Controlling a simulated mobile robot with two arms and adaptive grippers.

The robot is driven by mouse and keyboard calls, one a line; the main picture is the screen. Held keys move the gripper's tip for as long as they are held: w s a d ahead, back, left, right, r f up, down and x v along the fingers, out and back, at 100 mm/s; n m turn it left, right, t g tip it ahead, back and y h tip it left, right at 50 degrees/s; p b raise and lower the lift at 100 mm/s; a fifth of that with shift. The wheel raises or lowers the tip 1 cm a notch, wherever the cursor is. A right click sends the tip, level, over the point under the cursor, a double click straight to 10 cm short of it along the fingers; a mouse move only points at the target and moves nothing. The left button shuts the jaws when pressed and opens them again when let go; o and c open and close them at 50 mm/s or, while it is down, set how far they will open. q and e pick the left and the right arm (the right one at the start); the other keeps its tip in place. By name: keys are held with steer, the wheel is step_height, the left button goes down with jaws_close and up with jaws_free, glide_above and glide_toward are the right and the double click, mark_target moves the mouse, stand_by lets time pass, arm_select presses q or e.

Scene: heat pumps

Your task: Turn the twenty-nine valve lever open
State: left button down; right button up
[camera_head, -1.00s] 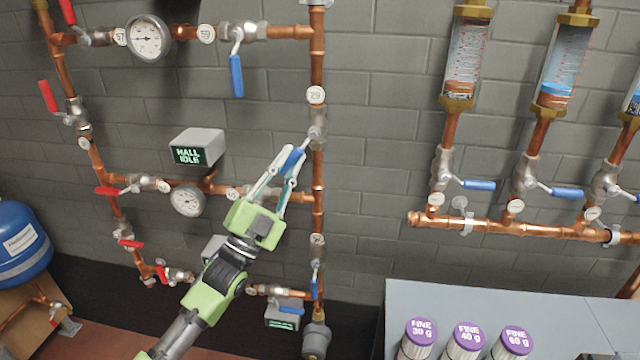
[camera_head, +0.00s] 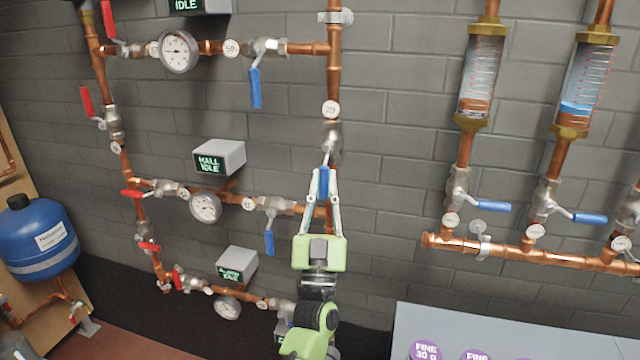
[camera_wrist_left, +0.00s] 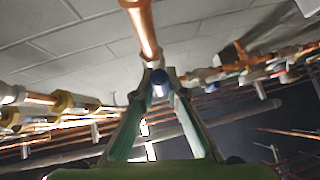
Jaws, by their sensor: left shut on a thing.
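The valve marked with the round tag 29 (camera_head: 331,109) sits on the vertical copper pipe in the head view. Its metal body (camera_head: 332,138) is just below the tag. Its blue lever (camera_head: 324,182) hangs nearly straight down, roughly along the pipe. My left gripper (camera_head: 324,178) comes from below and is shut on this lever, one finger on each side. My right gripper is not in view.
Another blue lever (camera_head: 269,243) hangs just left of my gripper, near a gauge (camera_head: 206,207). A display box (camera_head: 219,158) reads HALL IDLE. The upper blue lever (camera_head: 255,88) hangs down. A grey counter (camera_head: 480,325) stands at lower right. Bare wall lies right of the pipe.

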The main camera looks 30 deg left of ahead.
arm_select(q)
steer(key=shift+d+n, duration=0.1)
steer(key=shift+n, duration=0.3)
steer(key=c, duration=2)
jaws_free()
steer(key=shift+w, duration=0.1)
steer(key=shift+f, duration=0.1)
steer(key=v, duration=1.2)
steer(key=shift+d, duration=0.1)
